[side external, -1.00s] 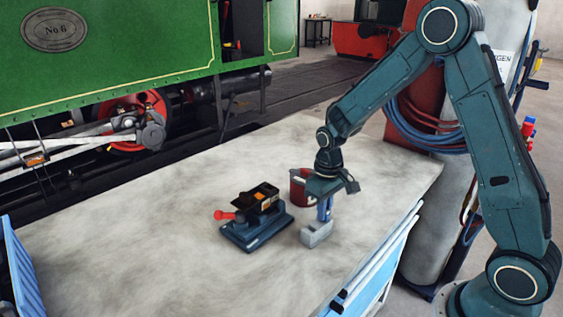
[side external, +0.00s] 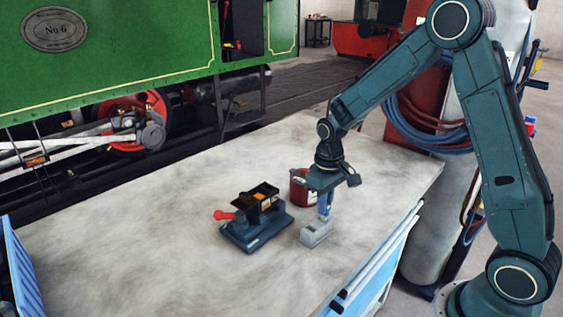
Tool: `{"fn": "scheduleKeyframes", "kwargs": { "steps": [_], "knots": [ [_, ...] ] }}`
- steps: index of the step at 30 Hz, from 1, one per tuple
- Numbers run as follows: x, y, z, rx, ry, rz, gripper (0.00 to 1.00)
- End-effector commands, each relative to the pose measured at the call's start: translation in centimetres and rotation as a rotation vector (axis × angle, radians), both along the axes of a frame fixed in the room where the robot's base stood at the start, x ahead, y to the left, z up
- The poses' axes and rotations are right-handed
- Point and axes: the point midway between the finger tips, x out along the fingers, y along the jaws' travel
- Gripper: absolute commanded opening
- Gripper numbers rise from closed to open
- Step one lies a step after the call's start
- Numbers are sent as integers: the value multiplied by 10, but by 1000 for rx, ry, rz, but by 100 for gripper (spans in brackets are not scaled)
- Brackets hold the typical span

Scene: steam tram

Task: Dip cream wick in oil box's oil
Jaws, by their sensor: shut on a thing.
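My gripper (side external: 325,212) points down over the right part of the bench, with blue fingers. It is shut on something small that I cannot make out. A grey block (side external: 314,236) is directly below the fingers; I cannot tell whether they touch it. The cream wick is not clearly visible. To the left is a dark blue vise-like stand (side external: 240,238) with a red handle. It bears a black box (side external: 262,191) with an orange patch, which may be the oil box. No oil shows from this angle.
A red can (side external: 298,190) stands just behind my gripper, partly hidden by it. The grey bench top (side external: 130,240) is clear to the left and in front. A blue crate (side external: 18,270) is at the left edge. A green locomotive (side external: 130,50) stands behind the bench.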

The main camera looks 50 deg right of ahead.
Motion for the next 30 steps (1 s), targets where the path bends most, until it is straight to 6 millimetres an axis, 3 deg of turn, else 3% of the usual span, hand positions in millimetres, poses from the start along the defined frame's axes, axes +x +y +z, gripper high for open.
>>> {"fn": "scheduleKeyframes", "kwargs": {
  "steps": [11,30],
  "knots": [
    [1,0,5,0,-3,0,0],
    [1,0,41,0,-3,0,0]
  ]
}}
